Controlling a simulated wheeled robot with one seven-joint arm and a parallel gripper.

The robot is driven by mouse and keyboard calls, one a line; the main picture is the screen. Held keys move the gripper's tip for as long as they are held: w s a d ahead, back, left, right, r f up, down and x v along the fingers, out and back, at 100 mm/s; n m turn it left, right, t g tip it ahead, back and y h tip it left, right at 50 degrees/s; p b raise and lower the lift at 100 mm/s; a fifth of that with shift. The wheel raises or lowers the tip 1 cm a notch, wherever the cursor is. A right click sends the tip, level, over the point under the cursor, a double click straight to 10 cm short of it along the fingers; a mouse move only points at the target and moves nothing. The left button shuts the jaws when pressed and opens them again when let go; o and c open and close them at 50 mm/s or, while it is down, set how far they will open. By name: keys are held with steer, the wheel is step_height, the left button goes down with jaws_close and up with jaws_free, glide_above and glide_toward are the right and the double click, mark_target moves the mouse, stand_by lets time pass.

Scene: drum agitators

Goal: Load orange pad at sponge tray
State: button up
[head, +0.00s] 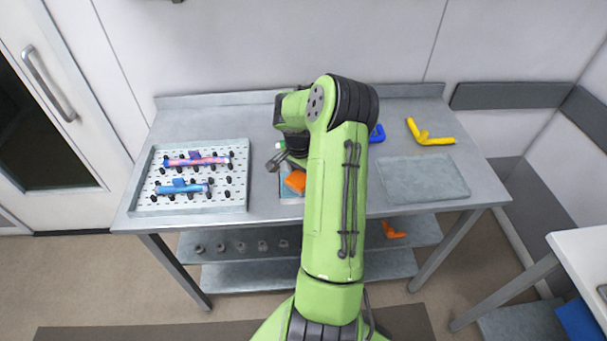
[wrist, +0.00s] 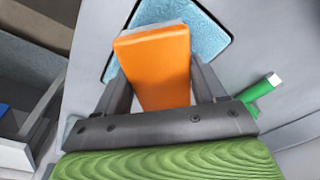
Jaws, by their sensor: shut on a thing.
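An orange pad (head: 296,181) is in my gripper (head: 278,163) over the middle of the metal table. In the wrist view the orange pad (wrist: 155,62) sits between the two fingers of my gripper (wrist: 155,88), which are shut on it. A light blue tray surface (wrist: 208,38) shows behind and under the pad in the wrist view. In the head view only a pale edge of this tray (head: 290,200) shows below the pad; my arm hides the rest. I cannot tell whether the pad touches the tray.
A white perforated rack (head: 240,195) with pink and blue items stands at the left. A yellow angled piece (head: 430,135), a blue piece (head: 378,133) and a grey flat tray (head: 424,192) lie at the right. A green item (wrist: 262,88) lies near the pad. An orange piece (head: 393,230) is on the shelf below.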

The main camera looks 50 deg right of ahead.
mark_target(303, 175)
stand_by(0.6)
steer(key=shift+r+p, duration=2.45)
steer(key=shift+r, duration=1.1)
steer(key=shift+f, duration=0.15)
